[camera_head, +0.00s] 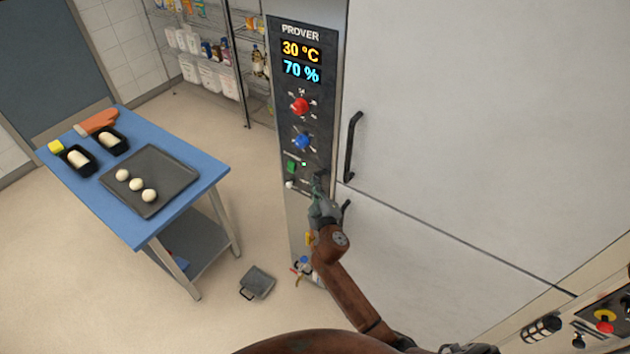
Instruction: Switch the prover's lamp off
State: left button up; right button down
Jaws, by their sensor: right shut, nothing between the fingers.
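The prover's control panel (275,70) is a dark upright strip with a "PROVER" label and displays reading 30 °C and 70 %. It has a red knob (299,106), a blue knob (302,141), a green switch (291,167) and a small white control (290,185) below. A small bright spot shows right of the green switch. I cannot read which control is the lamp's. My right gripper (317,184) is shut and empty at the panel's lower right, beside the small controls. It hides part of the panel there; contact is unclear. My left gripper is out of view.
The prover's large white door (480,130) with a black handle (353,147) stands right of the panel. A blue table (200,160) with a dark tray (165,190) of dough balls is at left. Stocked shelves (205,45) stand behind. A grey pan (257,283) lies on the floor.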

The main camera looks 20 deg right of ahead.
jog(key=shift+a, duration=0.1)
jog(key=shift+s+a, duration=0.95)
jog(key=shift+a, duration=0.25)
jog(key=shift+s+a, duration=0.9)
jog(key=shift+a, duration=0.25)
jog(key=shift+f, duration=0.1)
dwell(0.4)
